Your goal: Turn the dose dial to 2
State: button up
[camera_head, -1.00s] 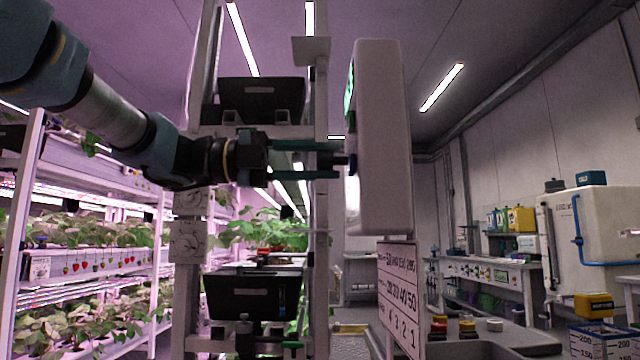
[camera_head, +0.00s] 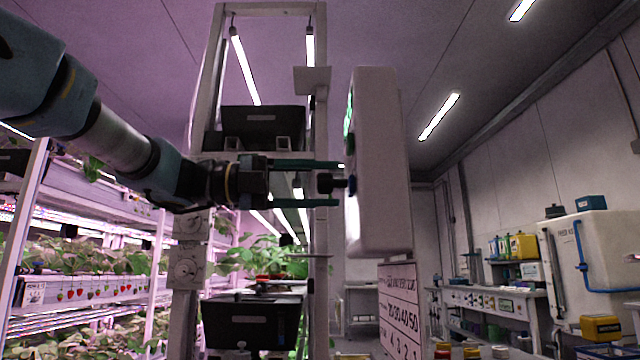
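The control box (camera_head: 383,165) is a tall pale box seen nearly edge-on. Its front faces left, with a lit green display (camera_head: 348,112) that I cannot read. My gripper (camera_head: 336,183) comes in from the left with two long green fingers. The dial's marks and setting are hidden by the angle.
A metal frame post (camera_head: 318,100) stands just behind the gripper. A number board (camera_head: 399,310) hangs below the box. Plant racks (camera_head: 85,261) stand at left.

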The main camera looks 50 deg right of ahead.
jog(key=shift+o, duration=0.7)
jog(key=v, duration=1)
jog(key=shift+w+a, duration=0.25)
jog(key=shift+w, duration=0.05)
